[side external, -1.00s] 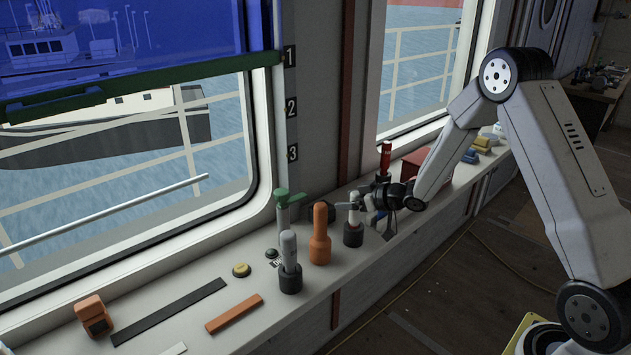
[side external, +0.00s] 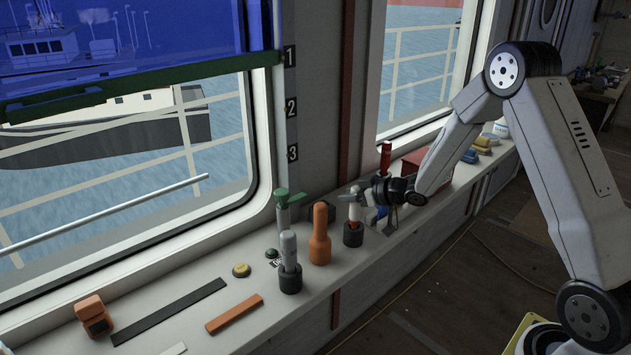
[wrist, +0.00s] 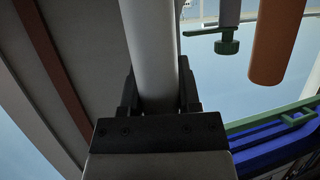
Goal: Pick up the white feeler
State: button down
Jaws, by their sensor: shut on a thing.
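The white feeler (side external: 354,212) stands upright at a black cup-like holder (side external: 353,236) on the window ledge. A red part shows between its white body and the holder. My gripper (side external: 358,196) is shut on the upper part of the feeler, coming from the right. In the wrist view the feeler (wrist: 150,45) is a pale cylinder between the two dark jaws of my gripper (wrist: 158,95). I cannot tell whether its lower end is clear of the holder.
An orange cylinder (side external: 320,240) and a grey rod in a dark holder (side external: 289,280) stand to the left. A green-topped clamp (side external: 284,210) is behind them by the window. A red-topped item (side external: 385,160) and a red box (side external: 420,162) are behind my gripper. The ledge is narrow.

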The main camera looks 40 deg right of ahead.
notch_tip(320, 180, up, 9)
jog(key=shift+f, duration=0.2)
dwell(0.3)
dwell(0.3)
jog(key=c, duration=0.9)
grip_release()
grip_shut()
jog(key=shift+w, duration=0.1)
jog(key=w+r, duration=0.1)
jog(key=w, duration=1)
jog(key=shift+w+r, duration=0.35)
jog(key=shift+w, duration=0.05)
